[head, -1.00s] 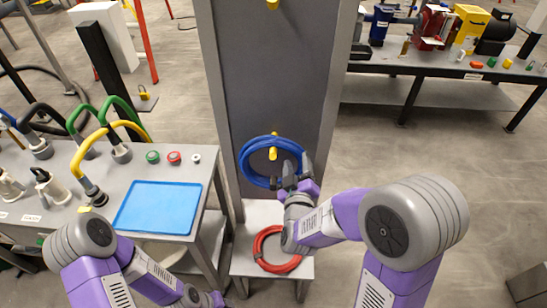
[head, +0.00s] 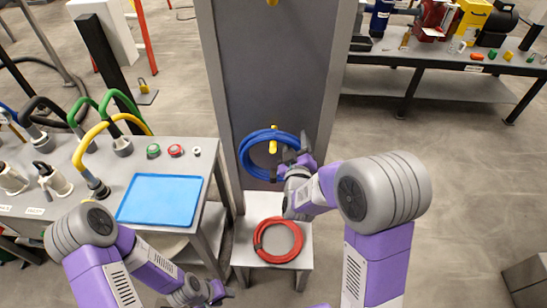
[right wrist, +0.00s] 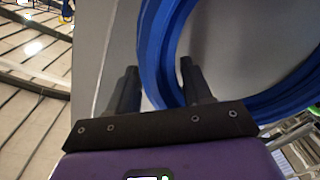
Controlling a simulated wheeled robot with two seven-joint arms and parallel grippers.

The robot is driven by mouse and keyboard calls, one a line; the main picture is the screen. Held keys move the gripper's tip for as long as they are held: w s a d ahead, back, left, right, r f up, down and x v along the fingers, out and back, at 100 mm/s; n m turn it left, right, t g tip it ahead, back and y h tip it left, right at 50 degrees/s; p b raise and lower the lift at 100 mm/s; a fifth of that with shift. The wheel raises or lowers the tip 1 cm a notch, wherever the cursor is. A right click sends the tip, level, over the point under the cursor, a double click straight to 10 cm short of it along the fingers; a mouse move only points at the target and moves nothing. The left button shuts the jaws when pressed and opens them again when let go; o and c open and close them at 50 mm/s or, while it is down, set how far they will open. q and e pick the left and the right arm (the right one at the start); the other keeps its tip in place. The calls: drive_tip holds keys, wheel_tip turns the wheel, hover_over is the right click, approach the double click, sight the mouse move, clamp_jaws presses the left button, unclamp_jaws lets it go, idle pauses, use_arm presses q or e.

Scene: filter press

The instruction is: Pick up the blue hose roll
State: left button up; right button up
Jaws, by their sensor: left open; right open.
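The blue hose roll (head: 246,158) hangs in a coil on a yellow peg (head: 272,147) on the grey upright panel. My right gripper (head: 294,150) is at the coil's right side in the head view, with its fingers apart. In the right wrist view, the blue hose (right wrist: 153,45) runs between the two open fingertips (right wrist: 158,78) and on behind the right finger. I cannot tell whether the fingers touch it. My left gripper (head: 214,292) is low, beside the table at left, open and away from the hose.
A red hose coil (head: 262,250) lies on a small grey stand (head: 240,240) below the panel (head: 275,75). The left table holds a blue tray (head: 160,202) and several curved hoses. A workbench (head: 440,63) stands at back right. Open floor lies at right.

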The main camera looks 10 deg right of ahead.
clamp_jaws()
drive_tip(key=shift+r, duration=0.1)
idle(1.2)
